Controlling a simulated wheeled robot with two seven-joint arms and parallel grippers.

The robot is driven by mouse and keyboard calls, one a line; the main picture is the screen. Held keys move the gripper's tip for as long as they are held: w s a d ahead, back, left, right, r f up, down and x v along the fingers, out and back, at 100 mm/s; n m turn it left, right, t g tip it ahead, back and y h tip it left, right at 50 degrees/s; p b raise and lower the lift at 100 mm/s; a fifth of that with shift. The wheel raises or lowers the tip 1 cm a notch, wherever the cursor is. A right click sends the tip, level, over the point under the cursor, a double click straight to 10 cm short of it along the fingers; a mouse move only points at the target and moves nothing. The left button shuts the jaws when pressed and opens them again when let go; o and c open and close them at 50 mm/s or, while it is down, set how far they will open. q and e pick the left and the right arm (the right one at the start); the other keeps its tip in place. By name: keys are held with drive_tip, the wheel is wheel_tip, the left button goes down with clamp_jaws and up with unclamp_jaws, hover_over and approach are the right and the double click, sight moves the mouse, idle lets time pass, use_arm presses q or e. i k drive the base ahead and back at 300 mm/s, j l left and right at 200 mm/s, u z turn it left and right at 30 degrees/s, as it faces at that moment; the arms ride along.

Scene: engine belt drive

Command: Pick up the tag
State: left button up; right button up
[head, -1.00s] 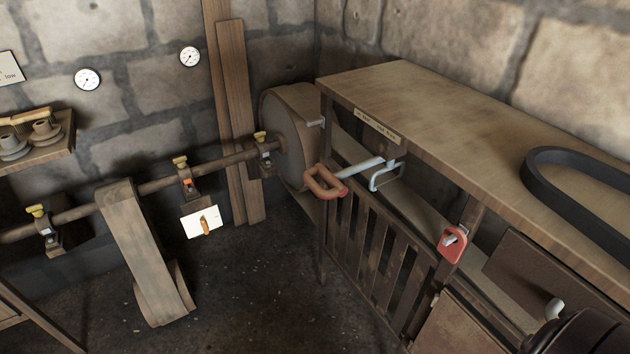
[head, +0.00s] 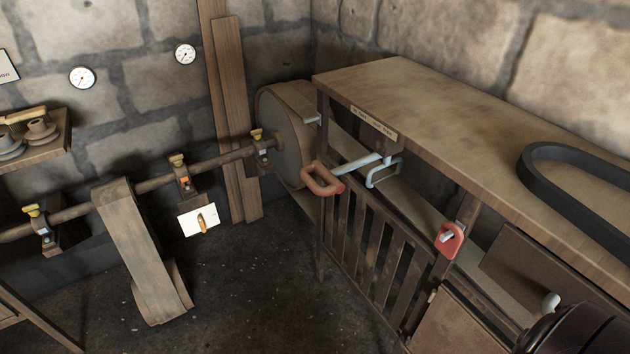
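A red tag-like piece (head: 450,240) with a pale peg through it hangs on the front post of the bench, right of the slatted gate. A white card (head: 190,221) with a small orange-brown piece on it hangs below the middle bearing of the shaft. I cannot tell from its face which of the two is the tag. Neither of my grippers is in view, and nothing is touching either piece.
The wooden bench (head: 400,88) fills the right, with a black belt (head: 535,185) on top. A red-handled lever (head: 322,180) sticks out in front of the slatted gate (head: 375,250). A line shaft (head: 220,160) runs along the left wall. Dark floor (head: 245,290) lies clear between.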

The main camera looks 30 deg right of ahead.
sight(449, 248)
drive_tip(key=z, duration=1.8)
